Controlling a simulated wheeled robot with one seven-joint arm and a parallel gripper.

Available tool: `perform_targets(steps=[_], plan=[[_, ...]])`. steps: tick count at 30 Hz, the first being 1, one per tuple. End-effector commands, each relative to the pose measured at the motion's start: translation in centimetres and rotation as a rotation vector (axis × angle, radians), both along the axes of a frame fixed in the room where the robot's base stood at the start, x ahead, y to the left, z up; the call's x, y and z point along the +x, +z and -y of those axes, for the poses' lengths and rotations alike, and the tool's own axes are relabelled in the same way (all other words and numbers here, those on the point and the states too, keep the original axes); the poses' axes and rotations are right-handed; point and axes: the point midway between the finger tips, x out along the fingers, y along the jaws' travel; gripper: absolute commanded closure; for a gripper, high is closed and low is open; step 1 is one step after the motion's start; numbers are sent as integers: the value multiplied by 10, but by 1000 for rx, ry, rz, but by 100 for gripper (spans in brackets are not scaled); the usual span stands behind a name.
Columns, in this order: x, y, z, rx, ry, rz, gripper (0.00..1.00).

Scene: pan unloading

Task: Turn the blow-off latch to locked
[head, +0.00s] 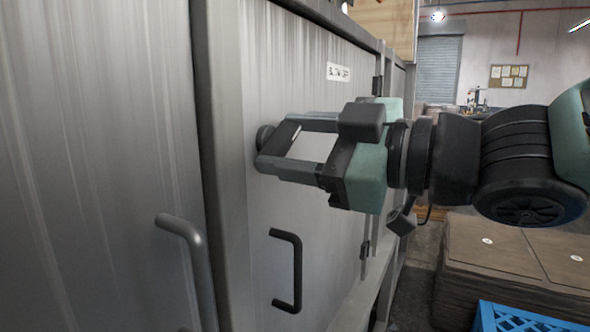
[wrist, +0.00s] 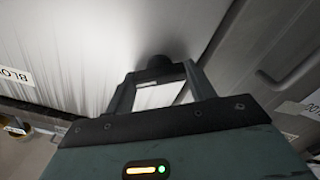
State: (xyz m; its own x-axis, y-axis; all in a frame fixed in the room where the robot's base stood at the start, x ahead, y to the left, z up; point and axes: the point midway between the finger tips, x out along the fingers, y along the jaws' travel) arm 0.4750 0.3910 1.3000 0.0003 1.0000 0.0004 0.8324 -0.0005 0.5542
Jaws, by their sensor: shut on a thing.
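The blow-off latch (head: 265,136) is a dark round knob on the edge of the grey metal door (head: 325,230) that carries a "BLOW OFF" label (head: 338,72). It also shows in the wrist view as a dark rounded shape (wrist: 154,62) at the fingertips. My gripper (head: 268,150) reaches in from the right and is shut on the latch. In the wrist view my gripper (wrist: 155,76) hides much of the latch, so I cannot tell which way it points.
A black pull handle (head: 296,270) sits on the door below my gripper. A grey bar handle (head: 196,260) stands out from the panel at the left. Stacked brown boxes (head: 490,245) and a blue crate (head: 520,318) stand at the lower right.

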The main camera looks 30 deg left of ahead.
Motion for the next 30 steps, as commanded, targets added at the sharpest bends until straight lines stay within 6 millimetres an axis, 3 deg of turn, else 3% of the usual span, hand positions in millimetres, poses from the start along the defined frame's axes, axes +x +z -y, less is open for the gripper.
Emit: perform_targets(steps=[21,30], plan=[[0,-4,0,0,-1,675,68],[0,-3,0,1,0,881,68]])
